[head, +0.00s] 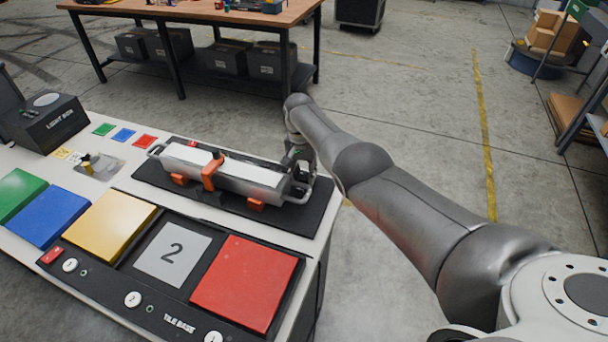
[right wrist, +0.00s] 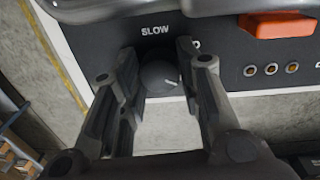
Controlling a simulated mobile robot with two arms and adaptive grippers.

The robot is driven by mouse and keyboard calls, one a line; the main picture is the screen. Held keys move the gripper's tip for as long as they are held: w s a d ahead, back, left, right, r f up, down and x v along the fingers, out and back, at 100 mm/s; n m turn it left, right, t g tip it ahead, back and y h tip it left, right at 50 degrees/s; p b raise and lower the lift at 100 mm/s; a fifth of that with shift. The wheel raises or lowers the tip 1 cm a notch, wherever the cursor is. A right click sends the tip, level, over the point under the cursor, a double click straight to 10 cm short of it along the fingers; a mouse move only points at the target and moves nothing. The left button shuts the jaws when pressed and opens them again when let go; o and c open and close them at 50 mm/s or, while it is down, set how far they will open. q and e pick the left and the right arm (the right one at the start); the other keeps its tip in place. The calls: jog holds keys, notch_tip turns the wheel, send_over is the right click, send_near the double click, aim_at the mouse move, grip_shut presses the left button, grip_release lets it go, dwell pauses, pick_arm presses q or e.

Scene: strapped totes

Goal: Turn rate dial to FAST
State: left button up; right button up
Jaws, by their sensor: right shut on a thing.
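The rate dial (right wrist: 160,77) is a dark round knob on a black panel in the right wrist view. A white mark shows on its lower right side. The word SLOW is printed above it; another white marking is mostly covered by the right-hand finger. My right gripper (right wrist: 158,62) has its two fingers on either side of the dial, shut on it. In the head view my right gripper (head: 298,155) is at the right end of the black base under the silver strapped unit (head: 250,177); the dial is hidden there. My left gripper is not in view.
The silver unit has orange clamps and a handle close to my gripper. Several small round sockets (right wrist: 272,69) sit on the panel to the right. A red tile (head: 245,283) and yellow tile (head: 110,222) lie on the white bench. Open floor (head: 400,130) is beyond the bench.

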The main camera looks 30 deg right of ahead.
aim_at(302, 176)
jog(key=shift+w+r, duration=0.1)
dwell(0.3)
jog(key=o, duration=1)
jog(key=r, duration=1.2)
jog(key=shift+w+a, duration=0.2)
jog(key=shift+a, duration=0.05)
jog(key=shift+f, duration=0.1)
